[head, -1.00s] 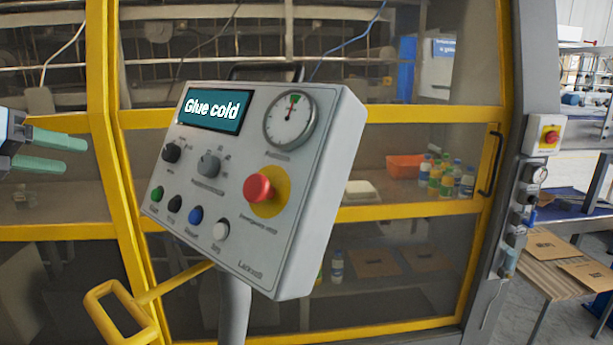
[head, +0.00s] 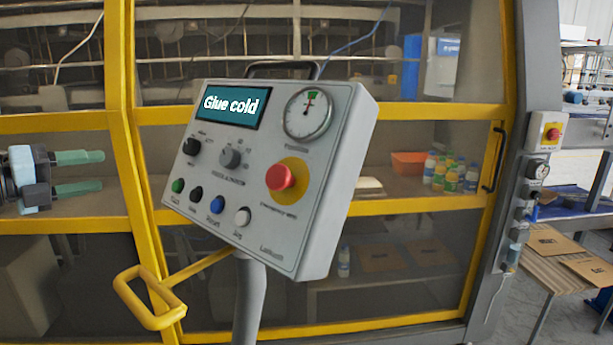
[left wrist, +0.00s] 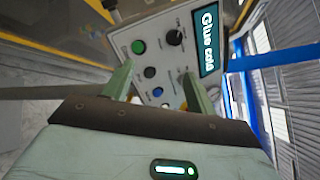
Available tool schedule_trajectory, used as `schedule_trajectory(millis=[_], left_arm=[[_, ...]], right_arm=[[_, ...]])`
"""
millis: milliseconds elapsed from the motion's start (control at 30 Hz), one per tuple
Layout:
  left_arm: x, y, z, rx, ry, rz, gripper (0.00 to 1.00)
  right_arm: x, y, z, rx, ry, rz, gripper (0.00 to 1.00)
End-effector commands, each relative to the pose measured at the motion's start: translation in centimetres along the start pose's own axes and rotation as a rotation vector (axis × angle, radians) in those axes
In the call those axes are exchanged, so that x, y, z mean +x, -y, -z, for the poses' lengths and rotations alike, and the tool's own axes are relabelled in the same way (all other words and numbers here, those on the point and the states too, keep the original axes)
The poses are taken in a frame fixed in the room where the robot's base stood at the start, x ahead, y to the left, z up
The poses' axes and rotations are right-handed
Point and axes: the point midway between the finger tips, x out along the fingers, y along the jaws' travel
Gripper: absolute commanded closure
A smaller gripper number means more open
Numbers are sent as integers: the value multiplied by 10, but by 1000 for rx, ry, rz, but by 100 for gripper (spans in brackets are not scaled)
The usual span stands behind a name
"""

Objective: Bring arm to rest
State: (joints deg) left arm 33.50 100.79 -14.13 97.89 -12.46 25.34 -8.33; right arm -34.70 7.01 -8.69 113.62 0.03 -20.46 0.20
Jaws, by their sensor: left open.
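My left gripper (head: 82,174) comes in from the left edge in the head view. Its two green fingers are apart and empty, to the left of the grey control panel (head: 325,225) and not touching it. The panel is tilted on a post, and its screen (head: 230,104) reads "Glue cold". It carries knobs, a dial (head: 308,114), a red emergency button (head: 280,178) and a row of coloured buttons. In the left wrist view the open fingers (left wrist: 160,88) show in front of the panel's buttons, with the screen (left wrist: 208,40) at upper right. My right gripper is not seen.
A yellow-framed machine enclosure (head: 430,115) stands behind the panel. A yellow handle (head: 150,300) juts out below the panel at left. Bottles (head: 450,175) and an orange bin (head: 408,163) are behind the glass. A bench with cardboard pieces (head: 550,245) stands at right.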

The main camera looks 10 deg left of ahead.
Motion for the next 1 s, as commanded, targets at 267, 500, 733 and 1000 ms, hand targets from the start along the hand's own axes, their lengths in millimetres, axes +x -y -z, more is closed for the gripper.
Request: schedule_trajectory(millis=[267, 500, 733, 1000], left_arm=[[35, -68, 8, -296, 81, 190, 43], [72, -129, 36, -562, 150, 316, 43], [103, -172, 71, -764, 195, 390, 43], [132, -203, 109, -931, 227, 437, 43]], right_arm=[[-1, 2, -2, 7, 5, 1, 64], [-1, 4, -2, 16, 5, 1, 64], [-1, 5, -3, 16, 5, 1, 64], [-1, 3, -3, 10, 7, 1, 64]])
